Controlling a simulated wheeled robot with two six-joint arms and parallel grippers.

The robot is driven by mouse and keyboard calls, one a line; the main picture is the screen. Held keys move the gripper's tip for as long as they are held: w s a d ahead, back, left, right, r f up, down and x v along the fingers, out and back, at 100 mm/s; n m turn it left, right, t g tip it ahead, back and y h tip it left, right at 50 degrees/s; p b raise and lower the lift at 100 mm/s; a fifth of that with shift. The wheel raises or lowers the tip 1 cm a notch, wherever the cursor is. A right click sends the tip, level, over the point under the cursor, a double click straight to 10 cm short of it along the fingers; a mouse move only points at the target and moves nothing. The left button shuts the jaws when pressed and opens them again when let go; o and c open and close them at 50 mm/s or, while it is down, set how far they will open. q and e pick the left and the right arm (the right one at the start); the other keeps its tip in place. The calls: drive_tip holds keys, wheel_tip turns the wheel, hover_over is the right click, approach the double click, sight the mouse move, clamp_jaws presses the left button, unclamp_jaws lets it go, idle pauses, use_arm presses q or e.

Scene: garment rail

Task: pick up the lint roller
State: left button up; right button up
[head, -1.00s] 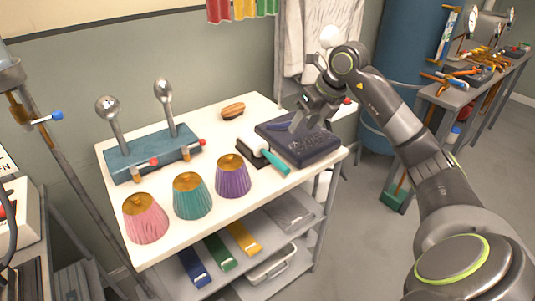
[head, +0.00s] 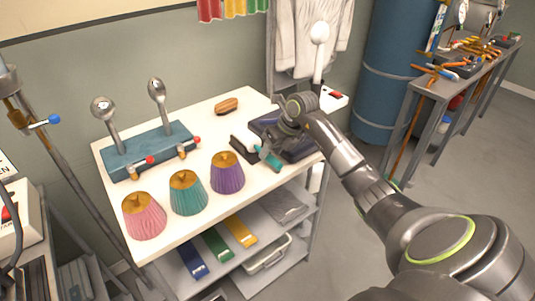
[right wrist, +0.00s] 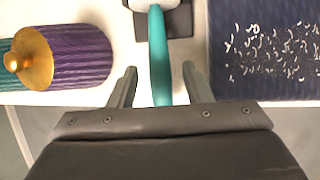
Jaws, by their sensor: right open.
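The lint roller has a white head (head: 245,143) and a teal handle (head: 268,160). It lies on the white table, with its head on a dark pad (right wrist: 178,24). In the right wrist view the teal handle (right wrist: 160,55) runs between my two open fingers. My right gripper (head: 266,153) is open at the handle, low over the table; it also shows in the right wrist view (right wrist: 159,88). The fingers stand apart from the handle on both sides. My left gripper is not in view.
A dark blue pad with pale lint (right wrist: 265,50) lies right of the roller. A purple pleated cone (head: 227,173), a teal one (head: 187,193) and a pink one (head: 143,216) stand left. A brush (head: 227,106) lies behind. A blue stand with metal levers (head: 150,150) is at the back left.

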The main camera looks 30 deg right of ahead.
drive_tip(key=shift+x, duration=1.2)
clamp_jaws()
drive_tip(key=shift+r, duration=0.15)
